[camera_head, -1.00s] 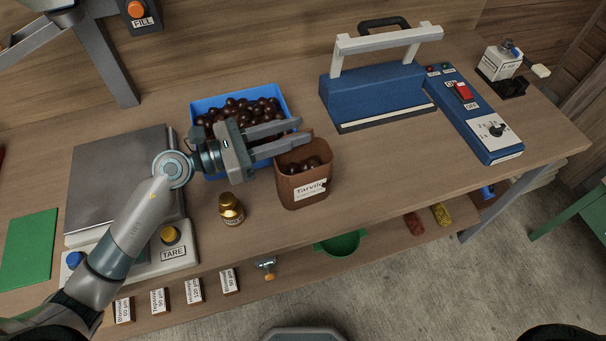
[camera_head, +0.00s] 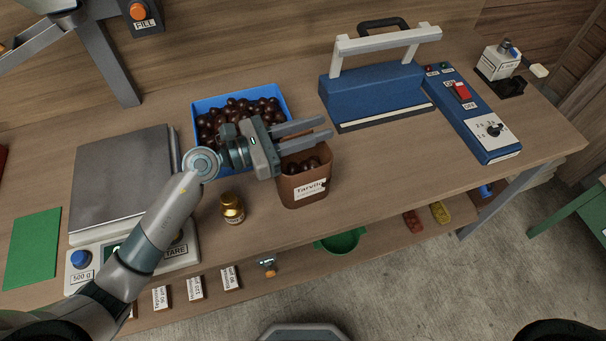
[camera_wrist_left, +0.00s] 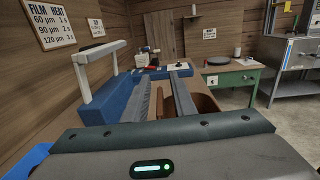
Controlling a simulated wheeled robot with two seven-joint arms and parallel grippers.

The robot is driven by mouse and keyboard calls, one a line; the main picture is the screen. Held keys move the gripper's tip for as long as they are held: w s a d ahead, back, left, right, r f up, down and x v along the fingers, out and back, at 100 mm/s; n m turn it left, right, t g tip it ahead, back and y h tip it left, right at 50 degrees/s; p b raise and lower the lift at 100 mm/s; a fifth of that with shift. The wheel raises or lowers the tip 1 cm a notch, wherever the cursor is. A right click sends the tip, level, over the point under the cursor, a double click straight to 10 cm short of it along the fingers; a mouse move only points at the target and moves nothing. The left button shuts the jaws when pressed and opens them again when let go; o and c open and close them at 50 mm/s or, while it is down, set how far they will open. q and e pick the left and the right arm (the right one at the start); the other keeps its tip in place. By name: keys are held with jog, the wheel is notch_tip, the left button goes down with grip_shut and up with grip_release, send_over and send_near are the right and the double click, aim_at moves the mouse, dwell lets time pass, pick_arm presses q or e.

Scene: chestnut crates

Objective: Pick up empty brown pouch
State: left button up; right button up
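A brown pouch (camera_head: 306,195) with a white "Tarvik" label stands upright on the bench. It is not empty: several dark chestnuts show inside its open top. My left gripper (camera_head: 328,127) is open, its two fingers apart and pointing right over the back of the pouch's mouth. In the left wrist view the fingers (camera_wrist_left: 166,75) are apart, with brown pouch wall (camera_wrist_left: 207,104) beside the right finger and some brown between them. I cannot tell whether they touch the pouch. My right gripper is not in view.
A blue crate (camera_head: 196,131) of chestnuts stands behind the gripper. A small gold-capped jar (camera_head: 232,208) stands left of the pouch, near a scale (camera_head: 120,185). A blue sealer (camera_head: 375,92) stands at the back right. The bench right of the pouch is clear.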

pick_arm(q)
grip_shut()
dwell(1.2)
